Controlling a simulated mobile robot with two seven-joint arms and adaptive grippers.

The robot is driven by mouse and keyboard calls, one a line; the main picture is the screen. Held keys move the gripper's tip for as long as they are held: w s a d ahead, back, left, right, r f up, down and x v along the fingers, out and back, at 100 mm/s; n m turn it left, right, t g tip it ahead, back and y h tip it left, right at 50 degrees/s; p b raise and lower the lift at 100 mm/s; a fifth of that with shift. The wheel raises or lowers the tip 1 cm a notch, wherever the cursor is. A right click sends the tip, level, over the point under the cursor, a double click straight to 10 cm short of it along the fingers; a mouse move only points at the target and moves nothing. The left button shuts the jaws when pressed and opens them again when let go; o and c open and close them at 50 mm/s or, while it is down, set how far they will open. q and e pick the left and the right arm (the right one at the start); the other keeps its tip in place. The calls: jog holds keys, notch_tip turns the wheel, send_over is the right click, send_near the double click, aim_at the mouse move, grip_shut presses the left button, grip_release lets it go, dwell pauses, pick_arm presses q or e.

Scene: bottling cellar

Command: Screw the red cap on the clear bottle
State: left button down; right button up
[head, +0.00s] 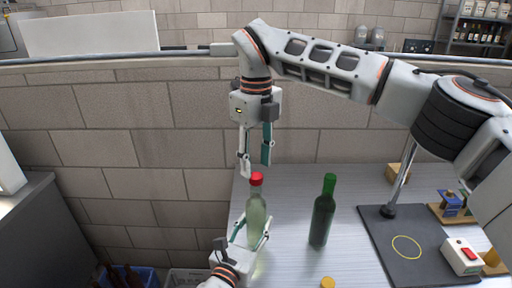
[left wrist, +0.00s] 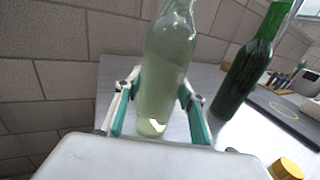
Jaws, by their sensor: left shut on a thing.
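The clear bottle (head: 256,214) stands upright near the left edge of the table, and its lower part fills the middle of the left wrist view (left wrist: 167,65). The red cap (head: 257,178) sits on top of its neck; I cannot tell how tight it is. My left gripper (head: 251,236) is shut on the clear bottle, with one finger on each side of its body. My right gripper (head: 256,168) points down just above the red cap, its fingers apart with nothing between them. The bottle's mouth is hidden by the cap.
A green bottle (head: 323,214) stands to the right of the clear one. A yellow cap (head: 327,283) lies at the table's front. A dark mat (head: 395,222), a box with a red button (head: 462,256) and a wooden block (head: 398,173) are further right. The wall is behind.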

aim_at(256, 175)
jog(key=shift+f, duration=1.75)
grip_shut()
jog(key=shift+m, duration=1)
jog(key=shift+o, duration=0.7)
grip_release()
jog(key=shift+r, duration=0.1)
